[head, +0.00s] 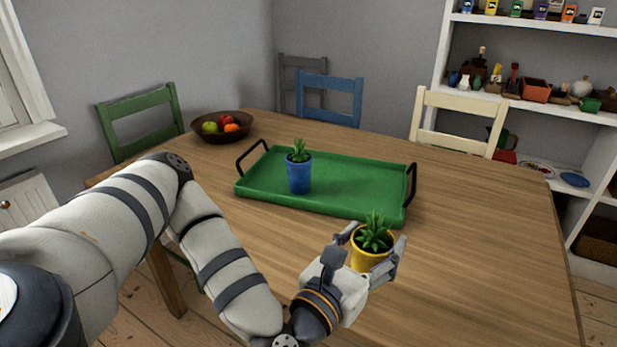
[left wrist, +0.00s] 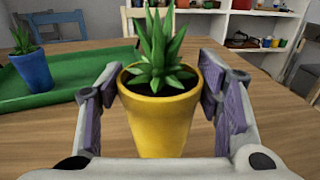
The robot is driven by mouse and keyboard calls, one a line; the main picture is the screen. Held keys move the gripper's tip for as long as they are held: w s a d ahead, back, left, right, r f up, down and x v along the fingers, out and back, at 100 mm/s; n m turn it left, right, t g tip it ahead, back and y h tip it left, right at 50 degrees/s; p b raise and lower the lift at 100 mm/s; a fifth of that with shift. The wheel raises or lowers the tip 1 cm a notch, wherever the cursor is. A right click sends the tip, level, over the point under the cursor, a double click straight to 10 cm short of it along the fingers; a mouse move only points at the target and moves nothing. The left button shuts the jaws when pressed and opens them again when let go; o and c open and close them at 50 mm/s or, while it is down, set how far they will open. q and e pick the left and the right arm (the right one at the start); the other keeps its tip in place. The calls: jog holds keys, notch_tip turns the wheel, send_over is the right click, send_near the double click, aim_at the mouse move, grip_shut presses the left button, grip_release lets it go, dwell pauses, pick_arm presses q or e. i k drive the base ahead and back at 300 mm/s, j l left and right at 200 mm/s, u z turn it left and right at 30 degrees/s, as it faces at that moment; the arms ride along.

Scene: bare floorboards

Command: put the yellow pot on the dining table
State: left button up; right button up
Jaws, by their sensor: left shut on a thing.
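The yellow pot (head: 371,260) holds a green spiky plant and is upright. My left gripper (head: 373,248) is shut on it, with a finger on each side of the pot. The yellow pot (left wrist: 160,118) fills the middle of the left wrist view, between the finger pads of the left gripper (left wrist: 160,95). The wooden dining table (head: 480,240) lies under and around the pot. Whether the pot's base touches the tabletop is hard to tell, as the gripper hides part of it. My right gripper is not in view.
A green tray (head: 345,190) with black handles stands on the table, with a blue pot (head: 299,178) and plant in it. A fruit bowl (head: 222,127) stands at the back left. Chairs surround the far side. The table's right part is clear. White shelves (head: 540,105) stand behind.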

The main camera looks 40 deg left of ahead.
aim_at(247, 159)
jog(key=k+j, duration=0.1)
jog(key=j, duration=0.35)
jog(key=j+z, duration=0.15)
jog(key=j, duration=0.3)
jog(key=k+j, duration=0.2)
jog(key=j, duration=0.2)
jog(key=k+j+z, duration=0.15)
jog(key=j, duration=0.3)
jog(key=k+j, duration=0.1)
jog(key=j, duration=0.3)
jog(key=j+z, duration=0.15)
jog(key=j, duration=0.4)
jog(key=k+j+z, duration=0.1)
jog(key=j, duration=0.45)
jog(key=i+j+z, duration=0.15)
jog(key=j, duration=0.45)
jog(key=j+z, duration=0.1)
jog(key=j, duration=0.5)
